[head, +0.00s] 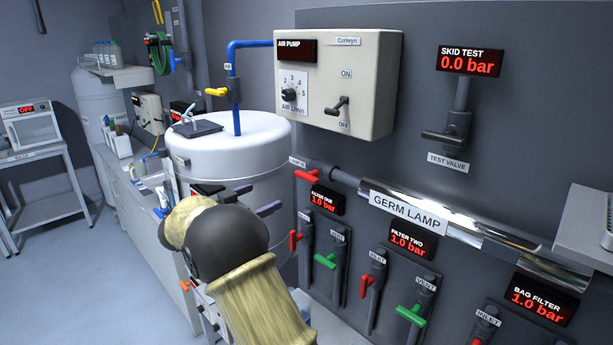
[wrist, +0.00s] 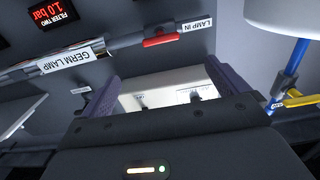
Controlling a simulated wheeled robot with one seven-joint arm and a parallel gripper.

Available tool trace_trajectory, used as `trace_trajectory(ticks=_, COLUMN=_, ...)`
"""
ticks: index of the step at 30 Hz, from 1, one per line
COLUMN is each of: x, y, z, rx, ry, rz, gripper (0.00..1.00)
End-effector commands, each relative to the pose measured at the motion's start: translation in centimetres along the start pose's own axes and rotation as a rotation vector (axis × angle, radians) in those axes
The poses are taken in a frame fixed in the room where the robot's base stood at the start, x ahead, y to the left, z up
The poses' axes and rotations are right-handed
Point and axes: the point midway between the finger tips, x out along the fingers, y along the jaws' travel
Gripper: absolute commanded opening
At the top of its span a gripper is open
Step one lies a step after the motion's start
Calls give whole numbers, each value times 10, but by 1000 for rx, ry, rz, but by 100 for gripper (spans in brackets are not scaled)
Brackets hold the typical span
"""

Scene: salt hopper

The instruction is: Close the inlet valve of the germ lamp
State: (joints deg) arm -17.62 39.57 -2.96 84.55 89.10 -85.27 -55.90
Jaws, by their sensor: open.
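The germ lamp (head: 470,222) is a shiny chrome tube across the dark panel; its label also shows upside down in the wrist view (wrist: 72,58). At its left end, a pipe carries a valve labelled LAMP IN with a red handle (head: 307,176). In the wrist view the red handle (wrist: 167,39) lies roughly along the pipe, beyond the fingertips. My gripper (head: 257,200) is open and empty, with two purple fingers (wrist: 163,72). It is left of and below the red handle in the head view, apart from it. My arm hides part of the scene below.
The white tank (head: 230,150) stands behind my gripper. The air pump box (head: 375,85) is above the valve. Below are filter valves with red (head: 295,240) and green (head: 325,260) handles. A blue pipe with a yellow handle (head: 216,92) rises from the tank.

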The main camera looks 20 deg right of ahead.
Motion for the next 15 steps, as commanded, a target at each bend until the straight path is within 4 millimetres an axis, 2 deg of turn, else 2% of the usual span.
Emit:
trace_trajectory(ticks=8, x=9, y=0, z=-2, rx=1, ry=1, rz=-1, gripper=99)
trace_trajectory(ticks=15, x=46, y=0, z=-3, rx=0, ry=1, rz=1, gripper=99)
